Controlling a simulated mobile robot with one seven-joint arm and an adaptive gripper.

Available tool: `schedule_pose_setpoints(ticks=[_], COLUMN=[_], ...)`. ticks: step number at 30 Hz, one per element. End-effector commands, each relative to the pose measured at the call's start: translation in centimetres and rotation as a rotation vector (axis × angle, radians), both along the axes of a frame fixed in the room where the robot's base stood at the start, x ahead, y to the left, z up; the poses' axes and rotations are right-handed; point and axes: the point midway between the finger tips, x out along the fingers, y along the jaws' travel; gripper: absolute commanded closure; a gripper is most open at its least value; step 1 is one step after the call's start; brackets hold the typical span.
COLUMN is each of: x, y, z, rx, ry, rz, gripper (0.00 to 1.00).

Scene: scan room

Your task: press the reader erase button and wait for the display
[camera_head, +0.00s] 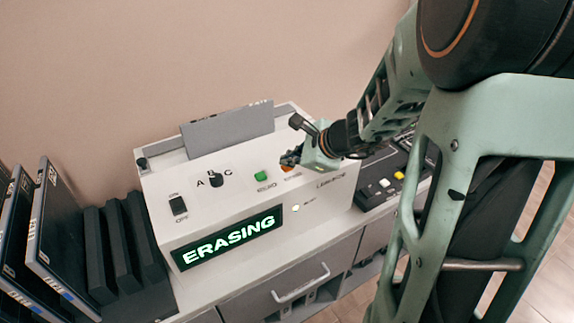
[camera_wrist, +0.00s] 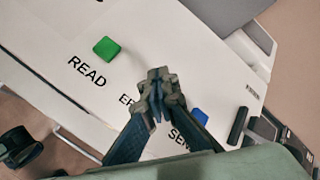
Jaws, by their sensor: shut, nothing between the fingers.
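The white reader (camera_head: 235,205) stands on a cabinet, and its front display (camera_head: 228,238) shows ERASING in lit green letters. On its top is a green READ button (camera_head: 261,175), which also shows in the wrist view (camera_wrist: 106,48). A sliver of the orange-red erase button (camera_head: 287,169) shows just below my fingertips. In the wrist view the fingertips hide that button and part of its label. My gripper (camera_head: 290,159) is shut and empty, with its tips (camera_wrist: 158,80) over the erase button. I cannot tell whether they touch it. A blue button (camera_wrist: 200,116) sits beside the SEN... label.
A knob (camera_head: 216,180) marked A, B, C and an ON/OFF switch (camera_head: 178,206) are on the reader's left. Black cassettes (camera_head: 50,230) stand in a rack at the left. A dark console (camera_head: 385,185) lies right of the reader. A grey drawer (camera_head: 290,285) is below.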

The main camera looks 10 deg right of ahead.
Motion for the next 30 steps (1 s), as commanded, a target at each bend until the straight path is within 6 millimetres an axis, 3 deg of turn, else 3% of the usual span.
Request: schedule_pose_setpoints(ticks=[30], x=[0.0], y=[0.0], z=[2.3], rx=[0.0], ry=[0.0], rz=[0.0], gripper=[1.0])
